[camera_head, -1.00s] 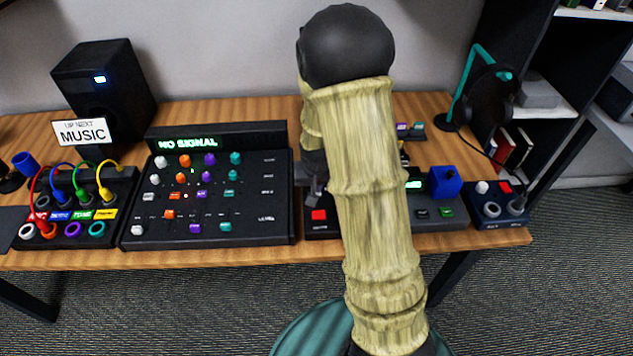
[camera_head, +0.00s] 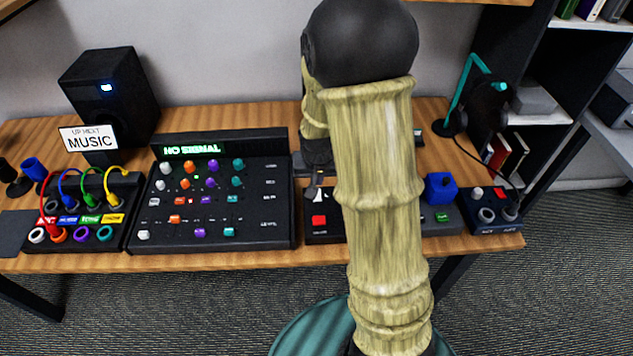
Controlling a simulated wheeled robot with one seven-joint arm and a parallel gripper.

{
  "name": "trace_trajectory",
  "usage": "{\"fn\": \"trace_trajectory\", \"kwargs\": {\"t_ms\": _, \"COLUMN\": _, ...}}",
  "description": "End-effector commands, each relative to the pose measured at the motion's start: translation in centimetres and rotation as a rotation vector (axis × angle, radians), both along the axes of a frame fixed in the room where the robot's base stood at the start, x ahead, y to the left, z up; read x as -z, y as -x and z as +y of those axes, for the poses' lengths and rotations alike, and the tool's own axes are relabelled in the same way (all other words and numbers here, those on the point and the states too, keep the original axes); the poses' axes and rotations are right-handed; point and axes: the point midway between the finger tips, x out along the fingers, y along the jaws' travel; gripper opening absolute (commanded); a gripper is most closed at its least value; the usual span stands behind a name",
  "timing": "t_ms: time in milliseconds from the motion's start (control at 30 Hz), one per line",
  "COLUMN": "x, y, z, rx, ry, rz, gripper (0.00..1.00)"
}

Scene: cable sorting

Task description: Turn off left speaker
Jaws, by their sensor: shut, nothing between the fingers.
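The left speaker (camera_head: 125,95) is a black box at the back left of the desk, with a small blue-white light (camera_head: 106,87) lit on its front. A white card reading "UP NEXT MUSIC" (camera_head: 89,139) stands in front of its lower part. No second speaker shows; my arm hides part of the desk.
A black mixer (camera_head: 280,215) with coloured knobs and a "NO SIGNAL" display (camera_head: 192,149) fills the desk's middle left. A patch box with looped cables (camera_head: 118,233) sits left of it. A blue cube (camera_head: 440,187) and a headphone stand (camera_head: 462,95) are at the right.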

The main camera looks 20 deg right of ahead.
Motion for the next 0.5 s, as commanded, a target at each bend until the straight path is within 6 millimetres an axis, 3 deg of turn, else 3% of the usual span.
{"fn": "trace_trajectory", "kwargs": {"t_ms": 233, "x": -4.1, "y": 1.4, "z": 0.4, "rx": 0.000, "ry": 0.000, "rz": -0.002, "gripper": 0.00}}
{"fn": "trace_trajectory", "kwargs": {"t_ms": 500, "x": -5.5, "y": 1.9, "z": 0.6, "rx": -0.001, "ry": 0.000, "rz": 0.001, "gripper": 0.00}}
